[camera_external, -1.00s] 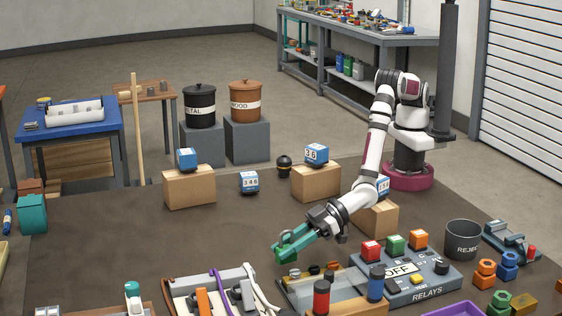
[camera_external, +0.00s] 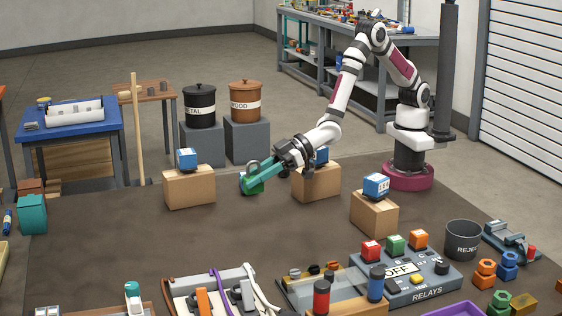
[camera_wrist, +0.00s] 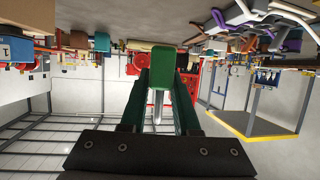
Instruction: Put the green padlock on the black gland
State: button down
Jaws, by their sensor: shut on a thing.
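My gripper (camera_external: 258,179) has teal-green fingers and is shut on the green padlock (camera_external: 253,187), held around the back middle of the bench. In the wrist view the padlock's green body (camera_wrist: 163,58) sits between the fingertips, with its metal shackle (camera_wrist: 158,106) towards the camera. A small black round part (camera_external: 313,269) sits on the front panel between brass and red ones, well away from my gripper. I cannot tell for sure whether it is the black gland. The black domed part on the bench is hidden behind my wrist.
Cardboard boxes with blue blocks stand left (camera_external: 189,187) and right (camera_external: 374,213) of my gripper; another box (camera_external: 318,182) is close beside my wrist. The relay panel (camera_external: 420,284) and grey REJECT bin (camera_external: 462,240) are at front right. The bench middle is clear.

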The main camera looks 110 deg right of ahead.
jog(key=w+d+r, duration=0.1)
jog(key=d+r, duration=0.1)
jog(key=d, duration=0.5)
jog(key=w+d+r, duration=0.2)
jog(key=d+r, duration=0.1)
jog(key=d, duration=0.4)
jog(key=s+d+r+n+y, duration=0.1)
jog(key=s+d, duration=0.2)
jog(key=d, duration=0.5)
jog(key=s+d+r, duration=0.1)
jog(key=s+d, duration=0.2)
jog(key=d, duration=0.4)
jog(key=s+d+n+y, duration=0.1)
jog(key=s+d+y, duration=0.1)
jog(key=s+d, duration=0.95)
jog(key=s+f+n, duration=0.1)
jog(key=s+f, duration=0.1)
jog(key=s, duration=1.3)
jog(key=shift+g+y, duration=0.4)
jog(key=w+a+f, duration=0.2)
jog(key=w, duration=0.1)
jog(key=w+a+f, duration=0.2)
jog(key=w, duration=0.1)
jog(key=w+a+f, duration=0.2)
jog(key=shift+w+a+f, duration=0.25)
jog(key=shift+w, duration=0.15)
jog(key=f, duration=0.4)
jog(key=shift+w+f, duration=0.1)
jog(key=shift+w, duration=0.1)
jog(key=shift+f, duration=0.1)
